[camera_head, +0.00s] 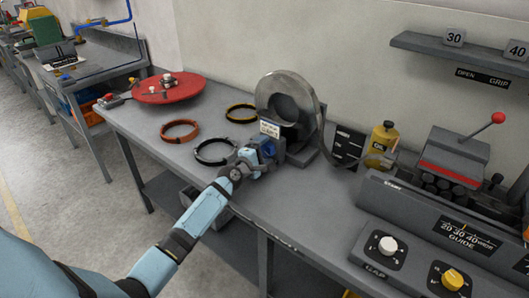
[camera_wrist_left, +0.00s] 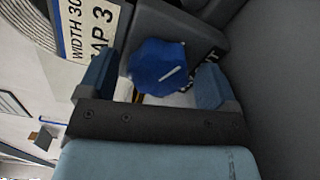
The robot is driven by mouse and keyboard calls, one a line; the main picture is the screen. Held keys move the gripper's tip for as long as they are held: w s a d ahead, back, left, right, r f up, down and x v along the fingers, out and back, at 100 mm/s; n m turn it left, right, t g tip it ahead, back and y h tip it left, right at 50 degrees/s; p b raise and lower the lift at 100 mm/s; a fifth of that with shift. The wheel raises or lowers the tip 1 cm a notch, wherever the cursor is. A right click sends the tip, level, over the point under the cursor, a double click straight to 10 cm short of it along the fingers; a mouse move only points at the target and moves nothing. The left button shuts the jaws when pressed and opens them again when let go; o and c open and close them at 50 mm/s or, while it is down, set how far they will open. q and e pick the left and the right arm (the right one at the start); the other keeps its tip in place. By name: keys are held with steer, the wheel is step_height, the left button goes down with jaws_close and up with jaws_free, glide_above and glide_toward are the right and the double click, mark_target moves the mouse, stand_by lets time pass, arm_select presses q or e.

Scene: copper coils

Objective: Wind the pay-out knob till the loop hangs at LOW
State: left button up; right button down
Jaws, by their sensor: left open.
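The blue pay-out knob (camera_wrist_left: 158,65) with a white pointer line sits between the two fingers of my left gripper (camera_wrist_left: 152,84) in the left wrist view. The fingers are open on either side of it; I cannot tell whether either touches. In the head view my left gripper (camera_head: 256,156) is at the foot of the coil stand, largely covering the knob (camera_head: 269,147). A grey metal coil (camera_head: 272,88) stands upright above it. A strip runs down from the coil's right side near a dark marked board (camera_head: 348,146); the loop's level is too small to read. My right gripper is out of view.
Orange, black and yellow rings (camera_head: 180,131) lie left of the coil, with a red turntable (camera_head: 168,87) beyond. A yellow oil bottle (camera_head: 383,137) and a roller machine (camera_head: 450,158) stand right. White (camera_head: 387,245) and yellow (camera_head: 453,279) knobs are on the front panel.

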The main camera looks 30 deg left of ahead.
arm_select(q)
steer(key=shift+s, duration=0.1)
steer(key=s, duration=0.9)
steer(key=s+a, duration=0.1)
steer(key=s, duration=0.3)
steer(key=shift+s, duration=0.3)
